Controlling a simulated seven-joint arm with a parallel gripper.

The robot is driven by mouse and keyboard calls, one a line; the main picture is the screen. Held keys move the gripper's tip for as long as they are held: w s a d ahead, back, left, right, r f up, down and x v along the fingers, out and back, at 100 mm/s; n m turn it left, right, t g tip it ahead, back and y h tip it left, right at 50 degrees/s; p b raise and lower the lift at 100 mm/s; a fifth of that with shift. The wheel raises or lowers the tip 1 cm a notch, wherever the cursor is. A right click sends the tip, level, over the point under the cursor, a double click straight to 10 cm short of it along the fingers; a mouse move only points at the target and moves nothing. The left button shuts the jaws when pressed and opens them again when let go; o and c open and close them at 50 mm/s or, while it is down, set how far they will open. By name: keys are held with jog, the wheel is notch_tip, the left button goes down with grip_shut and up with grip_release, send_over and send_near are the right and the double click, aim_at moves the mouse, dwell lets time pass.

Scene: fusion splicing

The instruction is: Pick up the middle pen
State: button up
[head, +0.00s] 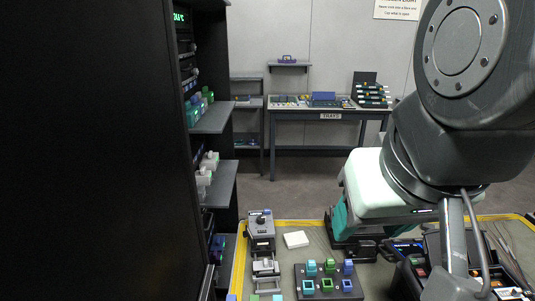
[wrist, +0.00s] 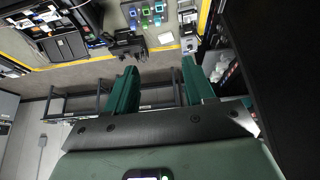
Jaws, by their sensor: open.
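I cannot make out a clear pen in either view. A black block (head: 300,293) on the bench holds two rows of small teal, green and blue pieces, and I cannot tell whether any is a pen. The middle back piece (head: 330,266) is green. The coloured pieces (wrist: 146,14) also show at the top of the wrist view, beyond the fingertips. My gripper (wrist: 159,66) is open and empty, its two green fingers wide apart. In the head view its teal finger (head: 340,218) hangs above the bench's far edge, apart from the block.
A dark case (head: 407,249) is at the right. A tall dark rack (head: 212,120) borders the left. A table marked TRAYS (head: 331,116) stands at the back.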

jog(key=m+g, duration=0.6)
jog(key=m, duration=1.2)
send_over(254, 299)
notch_tip(254, 299, down, 26)
jog(key=shift+f, duration=0.1)
notch_tip(254, 299, down, 6)
jog(key=shift+r, duration=0.2)
jog(key=shift+f, duration=2.9)
grip_shut()
